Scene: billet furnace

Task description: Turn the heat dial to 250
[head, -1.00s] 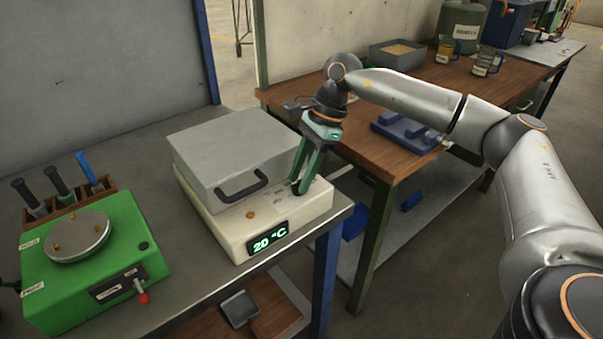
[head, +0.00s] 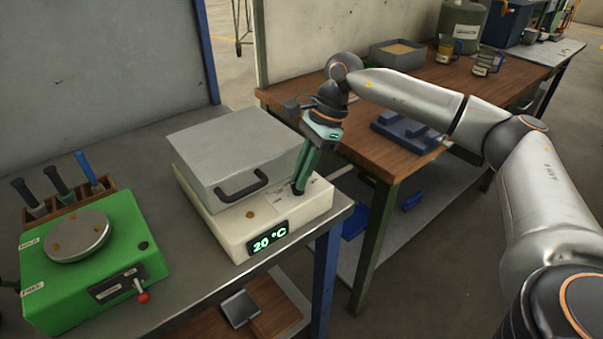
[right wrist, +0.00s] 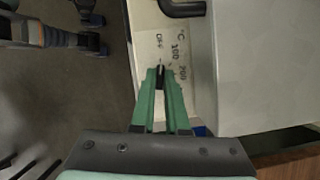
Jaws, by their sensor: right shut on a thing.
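The furnace (head: 225,158) is a cream base with a grey lid, which is down and has a black handle. Its green display (head: 270,238) reads 20 °C. My right gripper (head: 299,189) points down at the right part of the base's top. Its green fingers are shut on the small black heat dial (right wrist: 160,72), which shows between the fingertips in the right wrist view. Markings OFF, 100 and 200 are readable around it; the dial's exact setting is hard to tell. My left gripper is not in view in the head view.
A green device (head: 95,262) with a round metal plate and a red-knobbed lever stands left of the furnace. Behind it is a wooden rack (head: 72,204) of handled tools. A brown table (head: 385,150) with a blue fixture stands to the right, across a gap.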

